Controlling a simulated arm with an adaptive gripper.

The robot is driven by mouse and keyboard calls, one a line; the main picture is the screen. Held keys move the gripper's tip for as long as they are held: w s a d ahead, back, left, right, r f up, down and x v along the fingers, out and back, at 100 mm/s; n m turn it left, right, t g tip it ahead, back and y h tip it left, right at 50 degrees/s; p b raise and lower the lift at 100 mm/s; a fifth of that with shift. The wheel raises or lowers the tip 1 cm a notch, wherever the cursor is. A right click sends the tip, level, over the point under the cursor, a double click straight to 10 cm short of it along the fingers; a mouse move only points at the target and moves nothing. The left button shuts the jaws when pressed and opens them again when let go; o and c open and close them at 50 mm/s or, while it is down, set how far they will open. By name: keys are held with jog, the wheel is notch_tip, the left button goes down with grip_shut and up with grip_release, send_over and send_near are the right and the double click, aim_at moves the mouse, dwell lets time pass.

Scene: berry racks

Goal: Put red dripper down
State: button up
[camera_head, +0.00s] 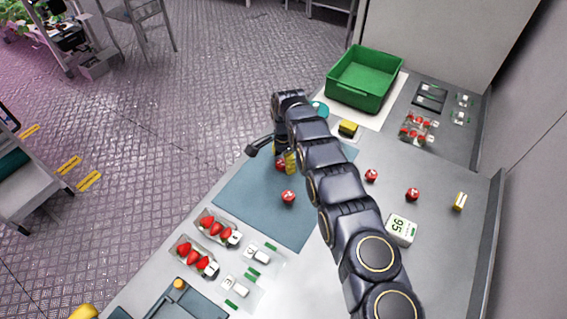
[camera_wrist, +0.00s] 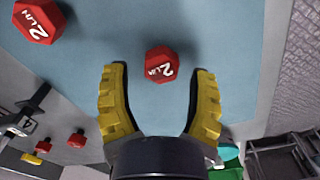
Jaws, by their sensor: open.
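Several red drippers with white lettering are in view. One red dripper (camera_wrist: 161,64) lies on the blue-grey mat between the spread yellow fingers of my gripper (camera_wrist: 160,76), with visible gaps on both sides. In the head view that dripper (camera_head: 281,165) shows beside my gripper (camera_head: 286,160), partly hidden by it. My gripper is open and holds nothing. A second red dripper (camera_head: 288,196) sits nearer the middle of the mat (camera_head: 250,190); it looks larger at the upper left of the wrist view (camera_wrist: 36,20). Two more red drippers (camera_head: 371,175) (camera_head: 412,194) stand right of my arm.
A green crate (camera_head: 362,82) stands at the far end. A yellow-and-black block (camera_head: 348,128) and a teal round thing (camera_head: 320,108) are near the mat's far end. Strawberry punnets (camera_head: 218,230) lie in front. A white box marked 95 (camera_head: 401,230) is right of my arm.

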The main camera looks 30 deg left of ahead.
aim_at(283, 162)
notch_tip(283, 162, up, 10)
jog(key=w+d+r+n+h, duration=0.1)
jog(key=d+r, duration=1.1)
jog(key=d, duration=0.3)
jog(key=s+d+r+n, duration=0.1)
jog(key=s+d+r, duration=0.2)
jog(key=d, duration=0.3)
jog(key=s+d+r, duration=0.3)
jog(key=d, duration=0.2)
jog(key=s+d+n, duration=0.1)
jog(key=s+d, duration=0.3)
jog(key=s, duration=0.5)
jog(key=s+d+n+g, duration=0.1)
jog(key=s+d, duration=0.4)
jog(key=s, duration=0.4)
jog(key=s+d+n+y, duration=0.1)
jog(key=s+d, duration=0.3)
jog(key=s, duration=0.5)
jog(key=shift+d+n+g, duration=0.25)
jog(key=shift+n+g, duration=0.05)
jog(key=shift+n, duration=0.2)
jog(key=shift+o, duration=0.8)
jog(key=shift+w+r, duration=0.1)
jog(key=shift+r, duration=0.05)
jog(key=shift+a, duration=0.1)
